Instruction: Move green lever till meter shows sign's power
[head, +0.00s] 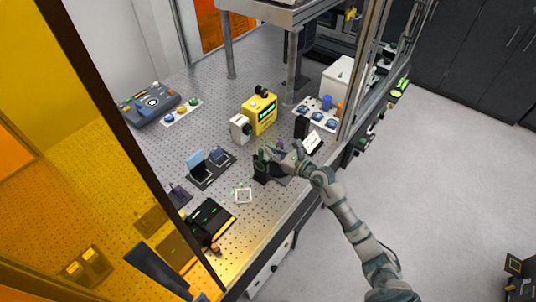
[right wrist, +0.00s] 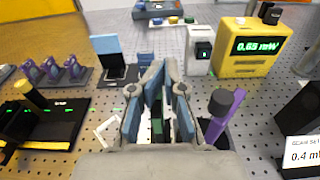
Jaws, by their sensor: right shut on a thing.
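The yellow meter (head: 258,124) stands on the perforated table; in the right wrist view its green display (right wrist: 257,46) appears to read 0.65 mW. The white sign (head: 313,141) is right of my right gripper; in the right wrist view the sign (right wrist: 303,154) is cut by the edge and shows "0.4 m". My right gripper (head: 276,157) is low over the table in front of the meter. In the right wrist view its fingers (right wrist: 163,73) are shut around the green lever (right wrist: 157,122), which is mostly hidden between them. My left gripper is not in view.
A white box (head: 239,128) adjoins the meter. A purple lever with a dark knob (right wrist: 221,103) stands close right of my right gripper. A black unit with a yellow-topped knob (right wrist: 45,120) and a white square outline (head: 243,195) lie left. Orange panels and a metal post flank the table.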

